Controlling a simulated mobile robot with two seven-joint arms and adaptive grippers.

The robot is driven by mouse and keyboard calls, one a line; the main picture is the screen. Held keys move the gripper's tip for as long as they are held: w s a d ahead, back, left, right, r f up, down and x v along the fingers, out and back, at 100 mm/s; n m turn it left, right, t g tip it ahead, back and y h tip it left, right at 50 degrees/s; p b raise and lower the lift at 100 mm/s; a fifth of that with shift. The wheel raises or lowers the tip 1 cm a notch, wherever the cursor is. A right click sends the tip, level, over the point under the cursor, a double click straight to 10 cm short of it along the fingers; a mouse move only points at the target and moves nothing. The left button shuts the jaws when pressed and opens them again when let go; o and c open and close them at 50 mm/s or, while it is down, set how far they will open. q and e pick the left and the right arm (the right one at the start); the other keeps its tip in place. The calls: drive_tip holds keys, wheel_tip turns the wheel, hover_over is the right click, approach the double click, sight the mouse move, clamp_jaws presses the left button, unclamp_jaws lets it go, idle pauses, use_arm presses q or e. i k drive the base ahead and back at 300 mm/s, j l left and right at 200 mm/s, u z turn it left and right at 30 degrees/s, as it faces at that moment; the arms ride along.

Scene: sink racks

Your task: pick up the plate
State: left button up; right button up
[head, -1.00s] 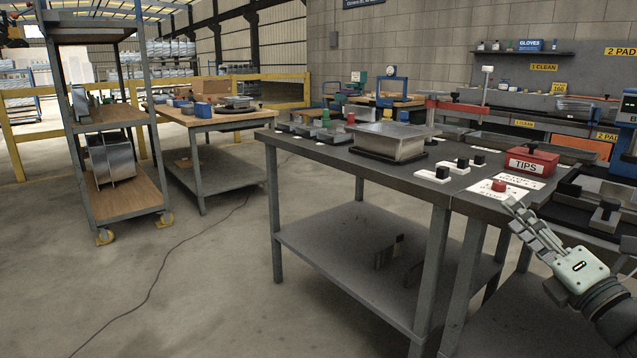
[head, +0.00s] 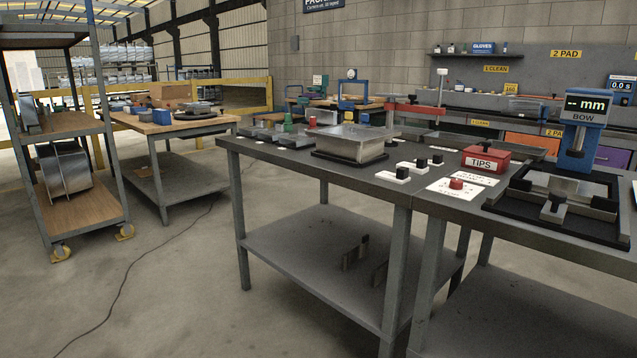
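A flat metal plate (head: 566,184) appears to lie in a black fixture (head: 497,208) below the blue BOW gauge (head: 583,130) at the right. A shiny metal box-like piece (head: 352,142) sits on a black base on the grey table. I cannot tell which of these the task means. Neither of my grippers is in view.
A red TIPS box (head: 486,158), a red button (head: 456,183) and small black-and-white blocks (head: 392,176) stand on the grey table (head: 285,153). A wooden-topped table (head: 165,127) stands behind. The floor (head: 180,290) at front left is open, with a cable across it.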

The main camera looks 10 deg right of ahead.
sight(576, 190)
drive_tip(key=z, duration=1.35)
